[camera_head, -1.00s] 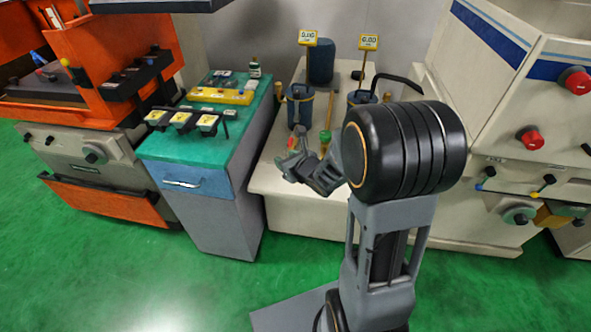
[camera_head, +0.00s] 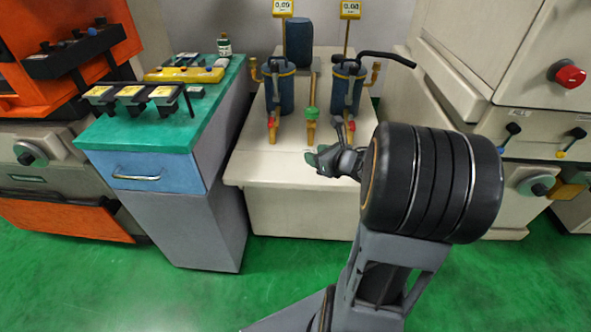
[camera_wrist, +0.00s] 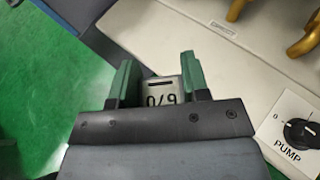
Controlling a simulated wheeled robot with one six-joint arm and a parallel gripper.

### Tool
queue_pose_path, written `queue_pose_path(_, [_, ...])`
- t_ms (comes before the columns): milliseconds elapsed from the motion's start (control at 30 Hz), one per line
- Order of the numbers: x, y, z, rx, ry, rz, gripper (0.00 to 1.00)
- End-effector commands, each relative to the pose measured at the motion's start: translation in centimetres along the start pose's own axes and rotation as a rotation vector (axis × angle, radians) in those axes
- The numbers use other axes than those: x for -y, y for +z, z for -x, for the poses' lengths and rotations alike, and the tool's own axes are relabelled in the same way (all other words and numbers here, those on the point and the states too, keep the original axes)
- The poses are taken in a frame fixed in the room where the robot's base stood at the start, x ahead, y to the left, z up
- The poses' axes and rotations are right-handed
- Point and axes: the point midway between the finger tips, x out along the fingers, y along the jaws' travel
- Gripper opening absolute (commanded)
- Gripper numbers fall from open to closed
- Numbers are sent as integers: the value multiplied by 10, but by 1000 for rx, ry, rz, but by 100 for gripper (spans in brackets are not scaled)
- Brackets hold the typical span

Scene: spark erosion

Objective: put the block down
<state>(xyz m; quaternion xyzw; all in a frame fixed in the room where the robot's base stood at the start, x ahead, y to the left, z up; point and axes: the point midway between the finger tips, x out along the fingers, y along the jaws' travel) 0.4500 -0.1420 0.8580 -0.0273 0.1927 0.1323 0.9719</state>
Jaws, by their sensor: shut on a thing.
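A small light-grey block (camera_wrist: 162,94) with dark characters and a dark slot on its face sits between the two green fingers of my gripper (camera_wrist: 158,78) in the wrist view. The gripper is shut on it. In the head view my gripper (camera_head: 335,160) is over the front part of the beige plinth (camera_head: 265,165), before the blue cylinders. The block cannot be made out there. How high it is above the plinth is unclear. In the wrist view the plinth top (camera_wrist: 240,75) lies below and to the right of the fingers, and green floor shows at left.
Two blue cylinders (camera_head: 282,92) (camera_head: 344,94) with brass fittings and gauges stand on the plinth. A PUMP knob (camera_wrist: 300,132) is at right in the wrist view. A green-topped cabinet (camera_head: 150,130) with black holders (camera_head: 132,100) and a yellow item (camera_head: 185,74) stands left.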

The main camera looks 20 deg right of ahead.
Motion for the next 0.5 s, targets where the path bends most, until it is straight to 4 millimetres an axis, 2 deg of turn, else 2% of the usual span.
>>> queue_pose_path(333, [37, -8, -83, -1, 3, -2, 6])
queue_pose_path(500, [47, -27, -113, -1, 0, -3, 6])
